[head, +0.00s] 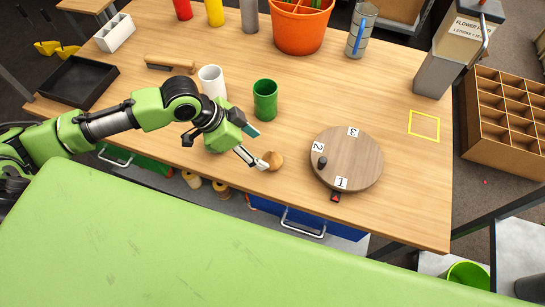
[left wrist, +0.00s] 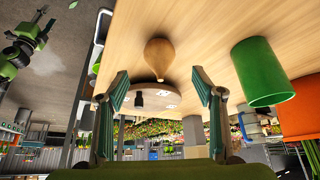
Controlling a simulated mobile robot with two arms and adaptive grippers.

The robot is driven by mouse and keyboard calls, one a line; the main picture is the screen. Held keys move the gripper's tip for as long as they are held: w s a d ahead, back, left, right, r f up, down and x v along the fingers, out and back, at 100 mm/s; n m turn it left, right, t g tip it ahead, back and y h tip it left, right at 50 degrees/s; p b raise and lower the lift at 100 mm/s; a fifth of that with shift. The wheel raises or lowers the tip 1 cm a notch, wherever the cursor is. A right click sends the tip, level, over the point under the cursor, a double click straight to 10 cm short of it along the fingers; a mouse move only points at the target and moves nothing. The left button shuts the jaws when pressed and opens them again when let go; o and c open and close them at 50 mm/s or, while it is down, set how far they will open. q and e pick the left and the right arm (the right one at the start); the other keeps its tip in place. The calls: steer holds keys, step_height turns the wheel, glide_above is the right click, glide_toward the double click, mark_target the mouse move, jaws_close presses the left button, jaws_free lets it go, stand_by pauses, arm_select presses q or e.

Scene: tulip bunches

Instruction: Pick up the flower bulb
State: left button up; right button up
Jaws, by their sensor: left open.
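The flower bulb (head: 274,160) is brown and round and sits on the wooden table near its front edge, left of the round turntable. My left gripper (head: 257,148) is low over the table just left of the bulb, with its fingers apart. One fingertip looks very close to the bulb; I cannot tell whether they touch. In the left wrist view the bulb (left wrist: 158,52) shows beyond the gap between the spread fingers (left wrist: 160,74), with nothing held.
The turntable (head: 355,153) with number cards and a dark knob stands right of the bulb. A green cup (head: 265,99) and a white cup (head: 211,82) stand behind the gripper. An orange pot (head: 300,32) is farther back. The table's right part is mostly clear.

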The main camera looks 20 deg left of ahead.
mark_target(266, 156)
arm_select(q)
steer(key=p+x, duration=0.1)
steer(key=x, duration=0.7)
steer(key=shift+s, duration=0.1)
steer(key=shift+a, duration=0.1)
steer(key=c, duration=1.2)
